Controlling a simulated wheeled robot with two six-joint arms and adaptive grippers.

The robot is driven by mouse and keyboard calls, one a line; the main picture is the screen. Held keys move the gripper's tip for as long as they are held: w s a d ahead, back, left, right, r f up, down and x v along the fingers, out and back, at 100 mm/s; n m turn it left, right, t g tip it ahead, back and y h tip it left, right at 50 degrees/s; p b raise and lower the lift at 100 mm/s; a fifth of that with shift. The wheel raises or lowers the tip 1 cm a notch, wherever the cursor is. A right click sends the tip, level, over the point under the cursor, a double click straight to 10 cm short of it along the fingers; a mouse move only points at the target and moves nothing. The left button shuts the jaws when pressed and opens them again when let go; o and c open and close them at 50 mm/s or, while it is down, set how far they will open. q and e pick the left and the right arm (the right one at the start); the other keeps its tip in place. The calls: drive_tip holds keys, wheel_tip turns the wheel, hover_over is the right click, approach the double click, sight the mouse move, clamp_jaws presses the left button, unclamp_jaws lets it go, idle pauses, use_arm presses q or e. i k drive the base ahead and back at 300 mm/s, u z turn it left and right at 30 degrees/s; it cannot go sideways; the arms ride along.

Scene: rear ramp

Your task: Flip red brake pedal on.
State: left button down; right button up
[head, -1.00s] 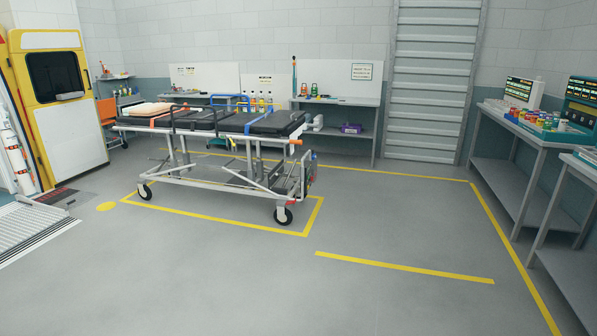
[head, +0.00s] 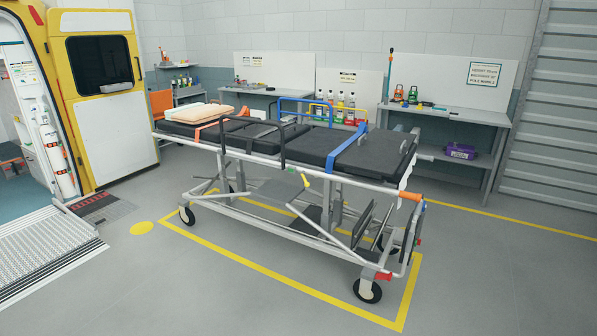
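The wheeled stretcher (head: 372,152) stands inside a yellow floor outline in the middle of the head view. A small red part (head: 383,276), which looks like the brake pedal, sits low on its frame at the near right end, just above the front caster wheel (head: 367,290). Whether the pedal is up or down is too small to tell. Orange grips mark the frame's right end. Neither of my grippers is in view.
A yellow ambulance door (head: 98,90) and a metal ramp (head: 45,245) are at the left. Workbenches (head: 455,115) line the back wall. The grey floor in front and right of the stretcher is clear; yellow tape (head: 300,287) lies on it.

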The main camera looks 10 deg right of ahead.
sight(379, 276)
drive_tip(key=z, duration=0.4)
drive_tip(key=i, duration=2.4)
drive_tip(key=z, duration=1.5)
drive_tip(key=i, duration=1.2)
drive_tip(key=z, duration=0.6)
